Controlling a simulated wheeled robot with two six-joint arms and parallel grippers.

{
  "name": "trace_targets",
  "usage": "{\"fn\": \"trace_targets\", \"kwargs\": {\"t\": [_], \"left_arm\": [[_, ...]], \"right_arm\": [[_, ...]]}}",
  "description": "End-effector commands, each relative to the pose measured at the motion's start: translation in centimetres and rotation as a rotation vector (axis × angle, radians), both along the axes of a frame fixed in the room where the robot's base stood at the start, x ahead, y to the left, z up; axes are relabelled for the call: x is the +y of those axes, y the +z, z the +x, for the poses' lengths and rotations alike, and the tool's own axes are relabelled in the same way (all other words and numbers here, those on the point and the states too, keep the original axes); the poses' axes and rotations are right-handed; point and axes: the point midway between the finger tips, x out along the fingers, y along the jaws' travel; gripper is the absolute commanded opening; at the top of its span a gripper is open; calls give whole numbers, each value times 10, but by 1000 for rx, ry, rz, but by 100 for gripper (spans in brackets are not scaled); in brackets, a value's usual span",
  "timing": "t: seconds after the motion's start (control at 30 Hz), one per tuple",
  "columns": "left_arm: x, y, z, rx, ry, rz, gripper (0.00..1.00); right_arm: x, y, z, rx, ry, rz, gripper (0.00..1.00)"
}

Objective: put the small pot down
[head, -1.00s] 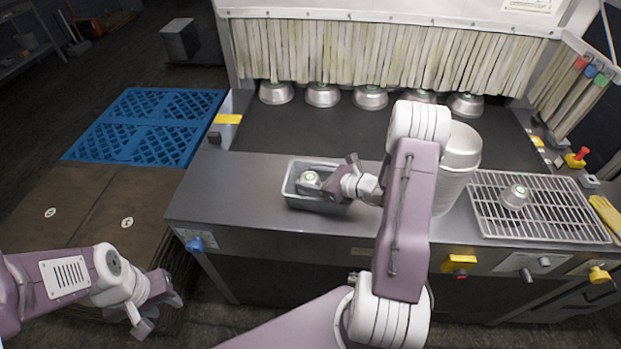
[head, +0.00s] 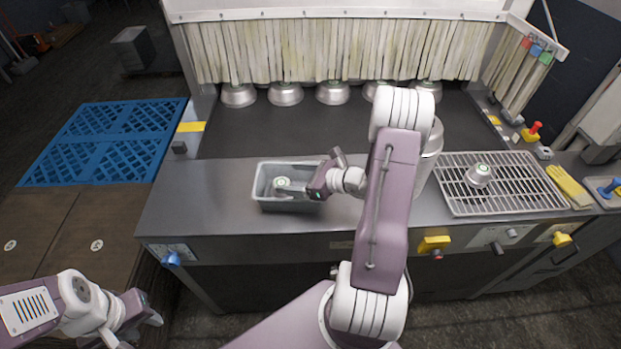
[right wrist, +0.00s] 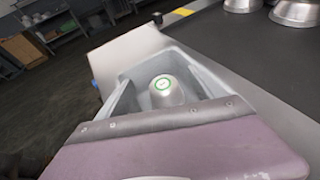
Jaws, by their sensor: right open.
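A small silver pot (head: 282,183) with a green ring on its top is inside the grey bin (head: 257,190), toward its left side. It also shows in the right wrist view (right wrist: 163,91), upside down inside the bin. My right gripper (head: 291,188) is open, reaching into the bin from the right with its fingers by the pot; I cannot tell whether they touch it. A second small pot (head: 479,175) sits on the wire rack (head: 535,188) at the right. My left gripper (head: 142,327) is open and empty, low at the left, away from the counter.
Several larger silver pots (head: 333,92) stand in a row under the strip curtain (head: 340,52). A white stack (head: 432,150) stands behind my right arm, partly hidden. Yellow gloves (head: 568,187) lie right of the rack. The counter (head: 190,195) left of the bin is clear.

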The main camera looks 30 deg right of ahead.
Motion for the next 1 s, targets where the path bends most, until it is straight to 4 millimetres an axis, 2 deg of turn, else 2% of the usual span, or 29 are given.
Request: {"fn": "trace_targets", "kwargs": {"t": [0.2, 0.37, 0.57, 0.63, 0.67, 0.73, 0.77, 0.8, 0.83, 0.9, 1.0], "left_arm": [[0, -7, 0, 0, 0, 0, 36], [0, -8, 0, 0, 0, 0, 36], [0, -8, 0, 0, 0, 0, 36], [0, -8, 0, 0, 0, 0, 36], [0, -8, 0, 0, 0, 0, 36], [0, -8, 0, 0, 0, 0, 36], [0, -8, 0, 0, 0, 0, 36], [0, -8, 0, 0, 0, 0, 36], [0, -8, 0, 0, 0, 0, 36], [0, -8, 0, 0, 0, 0, 36], [0, -8, 0, 0, 0, 0, 36]], "right_arm": [[-25, 19, -40, -3, -5, -2, 77], [-34, 27, -56, -1, -3, -1, 77], [-33, 29, -61, 2, 11, -4, 77], [-15, 27, -63, 19, 88, -38, 77], [-1, 24, -67, 32, 153, -69, 77], [45, 15, -85, 71, 393, -192, 77], [66, 10, -98, 85, 530, -270, 77], [90, 2, -119, 97, 727, -390, 77], [102, -4, -136, 94, 880, -490, 77], [114, -15, -169, 53, 1233, -746, 77], [109, -19, -187, -95, 1666, -1110, 77]]}}
